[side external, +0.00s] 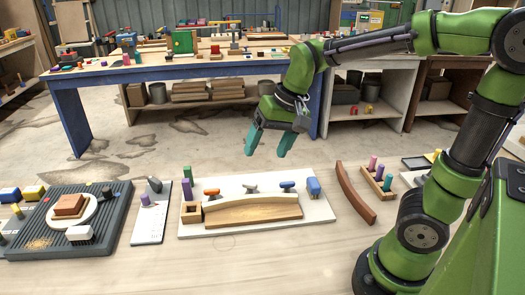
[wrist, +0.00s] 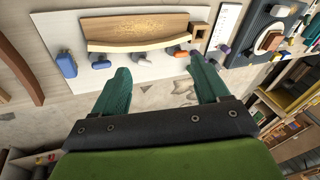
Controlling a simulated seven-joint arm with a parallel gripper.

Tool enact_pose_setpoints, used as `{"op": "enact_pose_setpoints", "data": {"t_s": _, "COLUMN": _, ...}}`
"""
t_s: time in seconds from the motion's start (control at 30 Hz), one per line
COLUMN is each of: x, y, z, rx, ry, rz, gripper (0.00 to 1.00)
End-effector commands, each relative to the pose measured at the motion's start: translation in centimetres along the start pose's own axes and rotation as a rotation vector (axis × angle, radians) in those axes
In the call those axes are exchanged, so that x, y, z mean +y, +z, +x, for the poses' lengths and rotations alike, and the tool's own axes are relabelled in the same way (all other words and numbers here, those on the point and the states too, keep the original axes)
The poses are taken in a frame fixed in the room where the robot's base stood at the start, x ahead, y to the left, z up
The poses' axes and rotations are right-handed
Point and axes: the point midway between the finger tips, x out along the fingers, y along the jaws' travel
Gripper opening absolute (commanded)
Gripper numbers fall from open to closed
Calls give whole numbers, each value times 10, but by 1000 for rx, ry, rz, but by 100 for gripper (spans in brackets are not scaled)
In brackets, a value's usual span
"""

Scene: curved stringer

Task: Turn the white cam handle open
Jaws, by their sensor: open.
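A white board (side external: 300,232) on the bench holds a curved wooden stringer (side external: 254,212) with a pale top. Along its far edge stand an orange handle (side external: 211,192), a greyish handle (side external: 250,188) and a blue handle (side external: 287,186). The greyish one is the nearest match to the white cam handle; its exact colour is hard to tell. The wrist view shows the blue handle (wrist: 101,64) and the orange handle (wrist: 181,53). My gripper (side external: 266,152) is open and empty, pointing down above and behind the board, apart from the handles. Its spread fingers (wrist: 160,68) show in the wrist view.
A blue block (side external: 313,187) stands at the board's right end; a wooden square holder (side external: 191,212) and purple and green pegs are at its left. A brown curved strip (side external: 355,194) lies to the right. A dark grey board (side external: 112,205) with blocks lies left.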

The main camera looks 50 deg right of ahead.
Motion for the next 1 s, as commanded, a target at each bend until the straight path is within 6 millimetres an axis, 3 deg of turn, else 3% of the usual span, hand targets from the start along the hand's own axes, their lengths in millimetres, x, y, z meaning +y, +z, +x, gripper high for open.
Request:
{"op": "enact_pose_setpoints", "data": {"t_s": 0.1, "x": -1, "y": -39, "z": 20, "rx": -63, "ry": 101, "rz": 139, "gripper": 74}}
{"op": "enact_pose_setpoints", "data": {"t_s": 0.23, "x": 2, "y": -76, "z": 38, "rx": -91, "ry": 222, "rz": 305, "gripper": 74}}
{"op": "enact_pose_setpoints", "data": {"t_s": 0.43, "x": 2, "y": -115, "z": 40, "rx": -67, "ry": 347, "rz": 539, "gripper": 74}}
{"op": "enact_pose_setpoints", "data": {"t_s": 0.53, "x": -1, "y": -117, "z": 29, "rx": -60, "ry": 352, "rz": 621, "gripper": 74}}
{"op": "enact_pose_setpoints", "data": {"t_s": 0.67, "x": 2, "y": -112, "z": 37, "rx": -71, "ry": 360, "rz": 653, "gripper": 74}}
{"op": "enact_pose_setpoints", "data": {"t_s": 1.0, "x": 22, "y": -100, "z": 98, "rx": -73, "ry": 361, "rz": 648, "gripper": 74}}
